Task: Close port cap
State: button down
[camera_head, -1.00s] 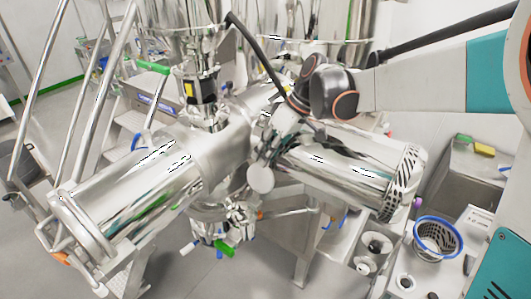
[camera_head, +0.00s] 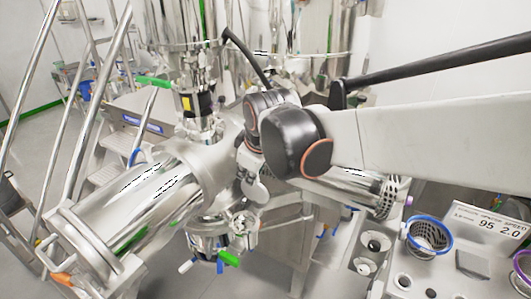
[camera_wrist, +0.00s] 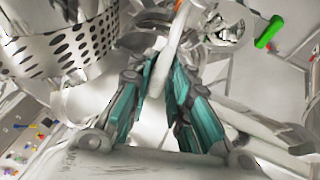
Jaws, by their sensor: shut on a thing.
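My gripper (camera_wrist: 162,78) shows in the wrist view with its teal finger pads closed on a thin, pale metal piece (camera_wrist: 174,40), which looks like the port cap seen nearly edge-on. In the head view my gripper (camera_head: 247,165) is at the middle of the steel machine, partly hidden by my own arm. The pale rounded cap (camera_head: 255,190) hangs just below it. A round metal opening (camera_wrist: 226,26) lies up and right of the fingers in the wrist view. I cannot tell whether the cap touches a port.
A horizontal steel cylinder (camera_head: 140,205) extends left, and a perforated cylinder end (camera_head: 388,195) stands right. A valve with a green handle (camera_head: 228,258) is below; the green handle also shows in the wrist view (camera_wrist: 268,32). A blue-rimmed basket (camera_head: 430,236) sits on the right bench.

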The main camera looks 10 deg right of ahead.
jog(key=s+a+f+n+t+h+b, duration=0.1)
jog(key=s+a+f+t+b, duration=0.1)
jog(key=b, duration=0.3)
jog(key=s+a+f+n+t+h+b, duration=0.1)
jog(key=s+a+f+t+h+b, duration=0.1)
jog(key=s+f+t+b, duration=0.1)
jog(key=s+a+f+t+h+b, duration=0.1)
jog(key=s+a+f+t+b, duration=0.1)
jog(key=b, duration=0.6)
jog(key=shift+s+a+f+n+t+h, duration=0.2)
jog(key=shift+s+f+t, duration=0.2)
jog(key=shift+s+f, duration=0.3)
jog(key=shift+s+a+f+n+t+h, duration=0.2)
jog(key=shift+s+f+t, duration=0.25)
jog(key=shift+f, duration=0.4)
jog(key=f+t+b, duration=0.1)
jog(key=b, duration=0.1)
jog(key=f+t+h+b, duration=0.1)
jog(key=b, duration=0.1)
jog(key=shift+s+a+n+b, duration=0.15)
jog(key=shift+s+n+b, duration=0.15)
jog(key=shift+b, duration=0.1)
